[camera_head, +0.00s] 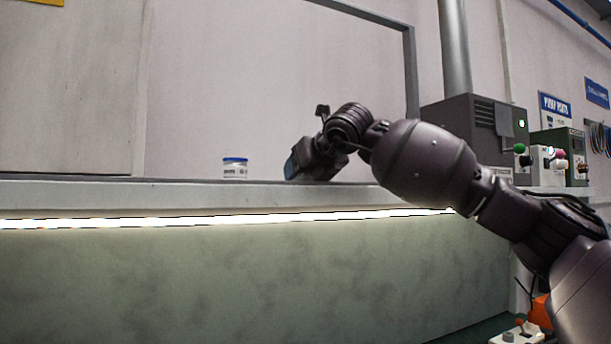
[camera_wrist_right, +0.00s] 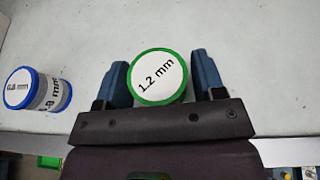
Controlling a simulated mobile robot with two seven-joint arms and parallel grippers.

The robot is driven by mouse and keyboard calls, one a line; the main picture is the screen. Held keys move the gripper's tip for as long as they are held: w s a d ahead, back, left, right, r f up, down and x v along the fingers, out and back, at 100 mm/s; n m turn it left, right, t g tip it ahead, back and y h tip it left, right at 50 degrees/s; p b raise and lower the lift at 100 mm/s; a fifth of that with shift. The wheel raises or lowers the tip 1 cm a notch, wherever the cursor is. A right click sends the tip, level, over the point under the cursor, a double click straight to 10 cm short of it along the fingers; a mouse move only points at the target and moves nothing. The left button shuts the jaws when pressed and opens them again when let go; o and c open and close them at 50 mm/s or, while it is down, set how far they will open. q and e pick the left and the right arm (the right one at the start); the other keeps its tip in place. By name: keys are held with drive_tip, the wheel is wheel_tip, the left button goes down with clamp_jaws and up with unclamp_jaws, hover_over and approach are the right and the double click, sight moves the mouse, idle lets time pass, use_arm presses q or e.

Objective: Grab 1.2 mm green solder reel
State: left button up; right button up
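The green solder reel (camera_wrist_right: 158,77) has a white top marked "1.2 mm" and a green rim. In the right wrist view it stands between the two blue fingers of my right gripper (camera_wrist_right: 160,82). The fingers are apart, with a small gap on each side of the reel. In the head view my right gripper (camera_head: 312,163) reaches down at the shelf, and the green reel is hidden there. My left gripper is in neither view.
A blue-rimmed reel marked "0.8 mm" (camera_wrist_right: 38,90) lies to the left in the wrist view; a blue-topped reel shows on the shelf (camera_head: 235,168) in the head view. The pale shelf (camera_head: 120,195) is otherwise clear on the left. A grey machine (camera_head: 470,125) stands at right.

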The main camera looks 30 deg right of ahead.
drive_tip(key=c, duration=0.8)
drive_tip(key=shift+o, duration=0.2)
drive_tip(key=shift+r, duration=0.6)
use_arm(q)
drive_tip(key=shift+s+a+r+p, duration=0.1)
drive_tip(key=shift+s+r+p, duration=0.3)
drive_tip(key=shift+p, duration=0.55)
drive_tip(key=shift+s+a+r+p, duration=0.1)
drive_tip(key=shift+s+r+p, duration=0.1)
drive_tip(key=shift+r+p, duration=0.55)
use_arm(e)
wheel_tip(320, 180, up, 19)
